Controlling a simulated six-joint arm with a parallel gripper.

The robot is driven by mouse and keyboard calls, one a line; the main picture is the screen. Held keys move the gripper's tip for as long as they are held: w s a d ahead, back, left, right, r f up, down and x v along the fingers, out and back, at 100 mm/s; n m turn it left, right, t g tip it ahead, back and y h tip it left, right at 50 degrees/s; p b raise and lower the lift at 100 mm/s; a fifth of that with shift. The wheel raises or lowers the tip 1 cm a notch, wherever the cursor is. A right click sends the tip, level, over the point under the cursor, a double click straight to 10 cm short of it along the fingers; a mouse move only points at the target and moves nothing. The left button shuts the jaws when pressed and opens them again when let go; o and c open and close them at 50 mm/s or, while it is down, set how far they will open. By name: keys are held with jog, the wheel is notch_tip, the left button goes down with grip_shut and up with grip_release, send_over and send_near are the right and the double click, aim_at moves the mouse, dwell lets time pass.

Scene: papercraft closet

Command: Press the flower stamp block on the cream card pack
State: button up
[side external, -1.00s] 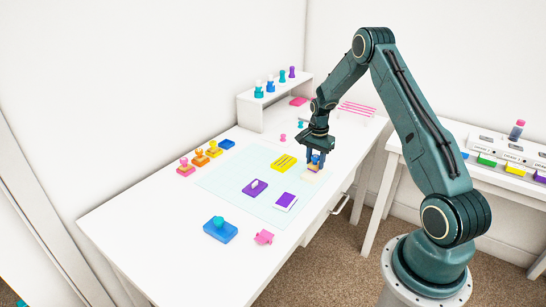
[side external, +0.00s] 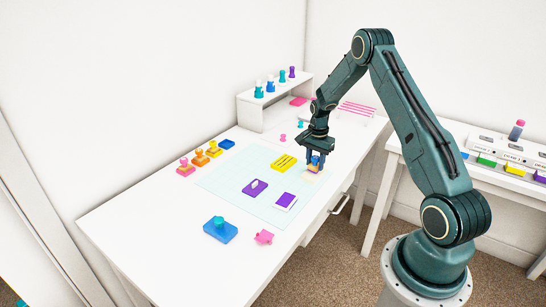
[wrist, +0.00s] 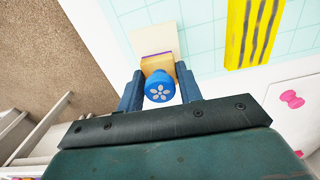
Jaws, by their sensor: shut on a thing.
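The flower stamp block (wrist: 157,63) has a tan body, a thin purple edge and a blue round knob with a white flower on top. My gripper (wrist: 160,88) is shut on it, one finger on each side of the knob. The cream card pack (wrist: 154,38) shows beyond the block in the wrist view, partly covered by it. In the side view my gripper (side external: 315,160) points down with the stamp (side external: 314,168) over the cream card pack (side external: 312,178). Whether the stamp touches the card is hard to tell.
A yellow striped pack (side external: 283,162), a purple pad with a pale piece (side external: 255,188) and a purple-topped card pack (side external: 286,201) lie on the pale mat. A blue pad (side external: 220,231) and pink piece (side external: 264,237) lie at the front. Several stamps line the left.

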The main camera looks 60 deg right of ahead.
jog(key=shift+f, duration=0.7)
dwell(1.3)
jog(key=o, duration=0.4)
jog(key=shift+c, duration=1.5)
jog(key=shift+r, duration=0.15)
jog(key=shift+r, duration=2.85)
jog(key=shift+s+a, duration=0.1)
jog(key=shift+s+a, duration=0.9)
jog(key=shift+s, duration=0.25)
jog(key=shift+s+a, duration=0.85)
jog(key=shift+s, duration=0.3)
